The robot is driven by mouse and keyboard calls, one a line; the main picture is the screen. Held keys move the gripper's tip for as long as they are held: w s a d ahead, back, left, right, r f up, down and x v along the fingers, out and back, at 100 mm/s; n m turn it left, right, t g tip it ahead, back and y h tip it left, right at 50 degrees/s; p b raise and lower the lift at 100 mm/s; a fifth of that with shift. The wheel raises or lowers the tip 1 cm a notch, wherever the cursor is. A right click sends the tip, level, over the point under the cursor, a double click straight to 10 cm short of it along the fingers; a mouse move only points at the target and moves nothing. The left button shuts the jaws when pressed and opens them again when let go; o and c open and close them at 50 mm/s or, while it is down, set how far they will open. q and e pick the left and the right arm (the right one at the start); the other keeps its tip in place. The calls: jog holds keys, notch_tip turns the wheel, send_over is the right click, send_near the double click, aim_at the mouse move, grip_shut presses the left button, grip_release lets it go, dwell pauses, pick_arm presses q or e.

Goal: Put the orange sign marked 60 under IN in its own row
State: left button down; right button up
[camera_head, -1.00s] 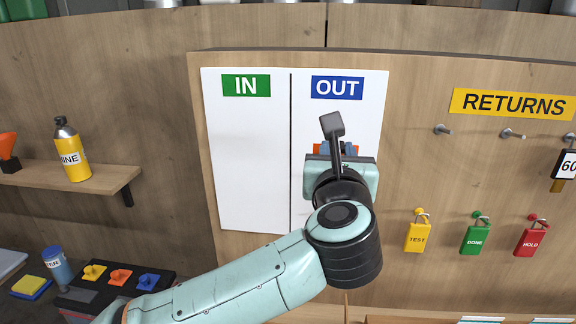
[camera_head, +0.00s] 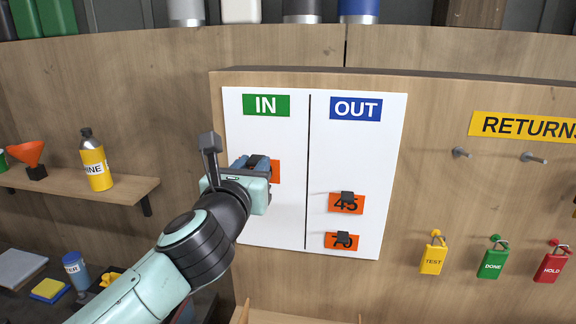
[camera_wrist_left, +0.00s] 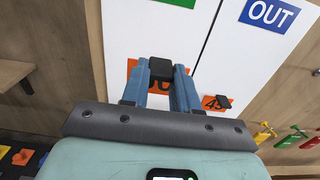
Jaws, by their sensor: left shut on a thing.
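The white board (camera_head: 357,118) has a green IN label (camera_head: 266,105) on its left half and a blue OUT label (camera_head: 355,108) on its right half. My left gripper (camera_head: 258,165) is in front of the IN half, shut on an orange sign (camera_head: 275,171). In the left wrist view this sign (camera_wrist_left: 133,72) has a black knob between the blue fingers, and its number is mostly hidden. Orange signs marked 45 (camera_head: 346,204) and, below it, apparently 75 (camera_head: 341,241) are under OUT. My right gripper is not in view.
A shelf (camera_head: 130,192) with a yellow bottle (camera_head: 95,163) is at left. The lower IN half looks bare.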

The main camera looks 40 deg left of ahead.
aim_at(257, 156)
pick_arm(q)
jog(key=shift+s+a, duration=0.25)
jog(key=shift+a, duration=0.05)
jog(key=shift+p+x, duration=0.3)
jog(key=shift+x, duration=3.6)
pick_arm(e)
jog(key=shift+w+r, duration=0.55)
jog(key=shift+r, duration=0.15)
pick_arm(q)
jog(key=shift+w+a+p, duration=0.25)
jog(key=shift+w+p, duration=0.1)
jog(key=shift+w, duration=0.2)
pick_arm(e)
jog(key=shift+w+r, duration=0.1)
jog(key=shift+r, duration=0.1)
pick_arm(q)
jog(key=shift+c, duration=1.5)
grip_release()
